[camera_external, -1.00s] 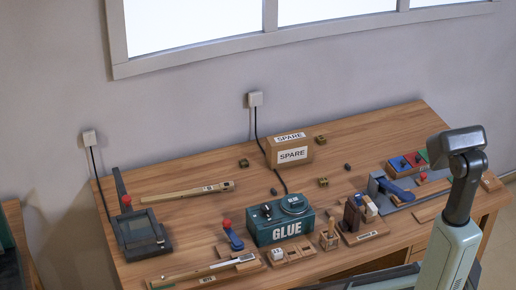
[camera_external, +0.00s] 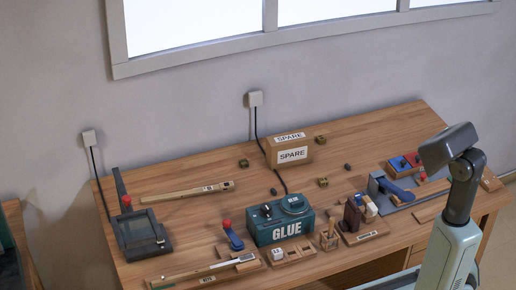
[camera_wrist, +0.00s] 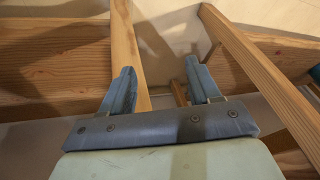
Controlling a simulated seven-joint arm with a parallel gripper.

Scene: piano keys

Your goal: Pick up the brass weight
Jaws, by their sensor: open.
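My gripper (camera_wrist: 160,75) shows in the wrist view with its two blue-grey fingers apart and nothing between them. The external view does not show the fingers, only part of my arm at the right. I cannot single out the brass weight for sure. Small brownish-yellow blocks that could be brass lie on the bench: one (camera_external: 244,163) left of the SPARE box, one (camera_external: 320,140) at the box's right and one (camera_external: 323,182) in front of it. None of these shows in the wrist view, so my gripper is not at them.
The wooden bench (camera_external: 180,172) carries a SPARE box (camera_external: 289,150), a green GLUE pot (camera_external: 280,222) with a cable, a dark framed device (camera_external: 140,232) and a blue-handled tool (camera_external: 395,190). Wooden beams (camera_wrist: 265,60) pass close to my fingers in the wrist view.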

